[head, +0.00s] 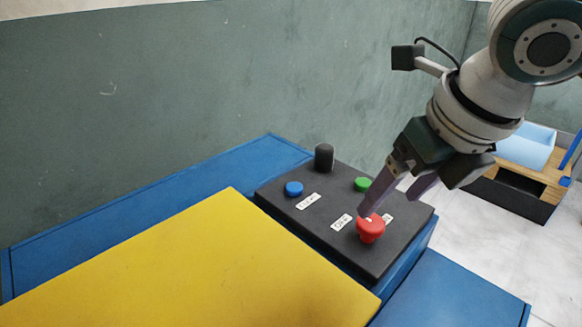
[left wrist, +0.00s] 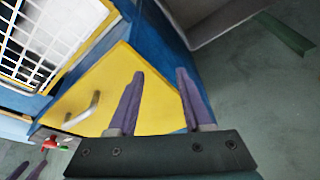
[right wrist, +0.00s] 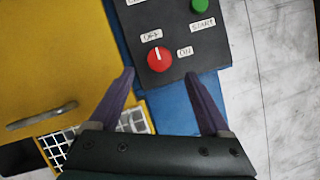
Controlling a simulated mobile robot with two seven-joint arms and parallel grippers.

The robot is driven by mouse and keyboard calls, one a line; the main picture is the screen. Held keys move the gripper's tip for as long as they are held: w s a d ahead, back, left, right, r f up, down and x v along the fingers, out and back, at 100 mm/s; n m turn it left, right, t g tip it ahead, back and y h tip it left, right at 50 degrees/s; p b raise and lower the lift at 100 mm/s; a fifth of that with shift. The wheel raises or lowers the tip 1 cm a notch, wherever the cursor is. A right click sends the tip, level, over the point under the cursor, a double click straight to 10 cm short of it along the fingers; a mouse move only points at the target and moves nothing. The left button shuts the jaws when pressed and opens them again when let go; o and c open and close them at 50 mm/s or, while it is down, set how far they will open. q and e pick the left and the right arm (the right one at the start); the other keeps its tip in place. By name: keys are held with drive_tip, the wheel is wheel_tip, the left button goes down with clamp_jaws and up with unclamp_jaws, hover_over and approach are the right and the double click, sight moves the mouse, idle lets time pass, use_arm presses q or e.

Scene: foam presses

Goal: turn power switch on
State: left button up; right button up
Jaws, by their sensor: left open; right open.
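The power switch is a red knob (head: 371,230) on the dark control panel (head: 283,205). In the right wrist view the knob (right wrist: 158,62) has a white mark pointing up toward the OFF label (right wrist: 151,37); the ON label (right wrist: 185,51) is to its right. My right gripper (head: 388,202) is open and empty, its fingers slanting down to the knob. In the right wrist view its fingertips (right wrist: 159,73) flank the knob; I cannot tell whether they touch it. My left gripper (left wrist: 160,73) is open and empty, away from the panel, with a yellow surface behind it.
Green (head: 362,184) and blue (head: 293,188) buttons and a black knob (head: 324,157) share the panel. A yellow cover (head: 200,265) lies left of it on the blue machine body (head: 140,205). A wooden bench with a light-blue bin (head: 527,146) stands right.

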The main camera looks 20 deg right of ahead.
sight(371, 222)
drive_tip(key=b+x, duration=0.1)
drive_tip(key=x, duration=0.5)
drive_tip(key=shift+w+f, duration=0.2)
drive_tip(key=shift+f, duration=0.15)
drive_tip(key=shift+c, duration=0.2)
clamp_jaws()
